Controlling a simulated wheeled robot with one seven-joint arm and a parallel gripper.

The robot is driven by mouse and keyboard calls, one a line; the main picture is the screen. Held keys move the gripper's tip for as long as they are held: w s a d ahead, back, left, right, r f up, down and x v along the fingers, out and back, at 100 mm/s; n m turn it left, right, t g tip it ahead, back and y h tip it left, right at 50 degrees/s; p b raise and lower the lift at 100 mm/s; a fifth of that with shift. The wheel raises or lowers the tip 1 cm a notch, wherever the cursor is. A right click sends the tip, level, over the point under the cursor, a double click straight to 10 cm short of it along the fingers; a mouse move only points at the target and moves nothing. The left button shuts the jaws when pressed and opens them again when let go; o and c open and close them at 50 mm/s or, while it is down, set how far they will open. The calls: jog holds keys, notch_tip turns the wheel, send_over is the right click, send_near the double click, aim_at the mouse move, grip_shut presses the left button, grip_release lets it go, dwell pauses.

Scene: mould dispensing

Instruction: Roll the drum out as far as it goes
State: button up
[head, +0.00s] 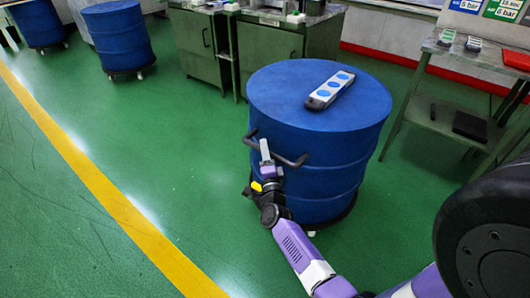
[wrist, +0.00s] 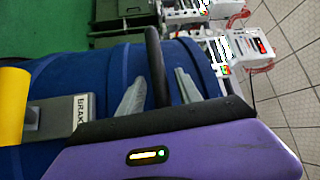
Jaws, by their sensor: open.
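The blue drum (head: 335,125) stands upright on a low wheeled base, right of centre in the head view. A dark handle bar (head: 291,163) sticks out from its near left side. In the wrist view the drum (wrist: 105,78) fills the middle, and the dark handle bar (wrist: 156,68) passes between my two grey fingers. My gripper (head: 266,150) is at the handle, open, with a finger on each side of the bar (wrist: 161,82). Whether a finger touches the bar I cannot tell. A yellow lever (wrist: 12,105) with a grey block labelled BRAKE (wrist: 60,117) is beside the gripper.
A grey panel with blue discs (head: 330,90) lies on the drum's top. Green cabinets (head: 270,48) stand behind it, and a green bench (head: 440,125) is close on the right. Other blue drums (head: 120,38) stand far left. Green floor (head: 120,130) is clear left, with a yellow line (head: 110,195).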

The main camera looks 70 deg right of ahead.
grip_shut()
jog(key=shift+f, duration=0.1)
dwell(1.2)
